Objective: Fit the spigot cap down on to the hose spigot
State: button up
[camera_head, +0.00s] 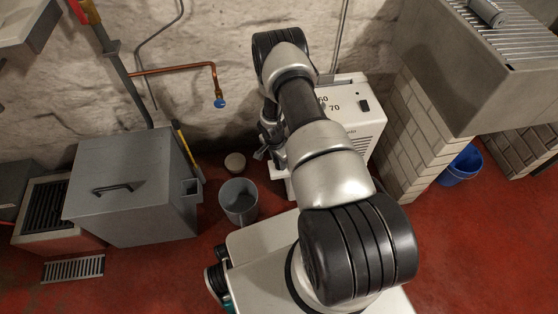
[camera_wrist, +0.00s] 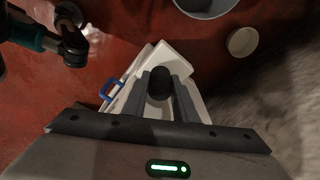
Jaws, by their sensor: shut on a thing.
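My gripper (camera_wrist: 163,80) shows in the wrist view, its two grey fingers closed on a dark rounded piece (camera_wrist: 160,84), which appears to be the spigot cap. Behind the held piece is a pale, angular white object (camera_wrist: 174,57) with a blue loop handle (camera_wrist: 112,89) at its left. I cannot tell whether the held piece touches it. In the head view my arm hides most of the gripper, which is beside the white appliance (camera_head: 356,110). I cannot pick out the hose spigot for certain in either view.
A grey bucket (camera_head: 239,200) and a small pale pot (camera_head: 235,163) stand on the red floor left of my arm. A copper pipe (camera_head: 176,69) with a blue end runs along the wall. A grey lidded box (camera_head: 135,190) stands left; a blue bucket (camera_head: 461,166) is right.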

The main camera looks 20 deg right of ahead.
jog(key=shift+f, duration=0.85)
jog(key=o, duration=1.1)
notch_tip(320, 180, up, 17)
jog(key=a+p, duration=0.2)
jog(key=p, duration=0.3)
jog(key=shift+s+r, duration=0.15)
jog(key=shift+s, duration=0.25)
jog(key=shift+r, duration=0.1)
